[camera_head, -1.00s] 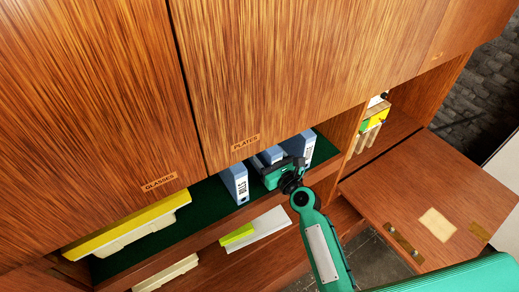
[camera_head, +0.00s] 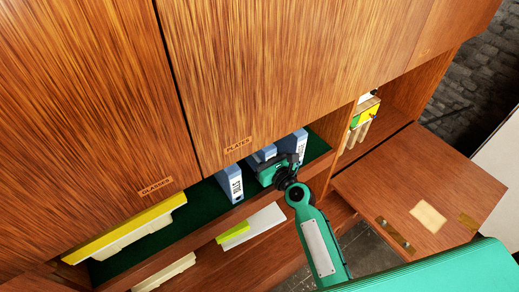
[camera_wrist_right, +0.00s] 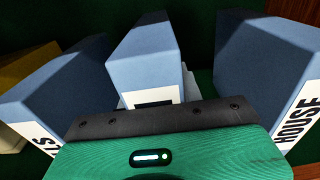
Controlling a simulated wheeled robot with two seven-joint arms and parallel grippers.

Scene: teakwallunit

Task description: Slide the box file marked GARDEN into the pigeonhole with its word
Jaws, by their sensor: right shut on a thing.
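Three blue box files stand in a row on the green-lined shelf. The left file (camera_head: 230,184) has a white label, cut off in the right wrist view (camera_wrist_right: 62,88). The right file (camera_head: 297,147) reads HOUSE in the right wrist view (camera_wrist_right: 268,70). My right gripper (camera_head: 281,173) is shut on the middle file (camera_wrist_right: 145,50), between the other two. Its label is mostly covered by the gripper, so its word cannot be read. The fingertips are hidden. No pigeonhole marked GARDEN can be made out. My left gripper is not in view.
Overhanging doors marked GLASSES (camera_head: 154,187) and PLATES (camera_head: 238,145) hang above the shelf. A yellow-topped item (camera_head: 125,230) lies at its left. A lower shelf holds a white and lime item (camera_head: 250,225). A fold-down flap (camera_head: 460,185) juts out at right.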

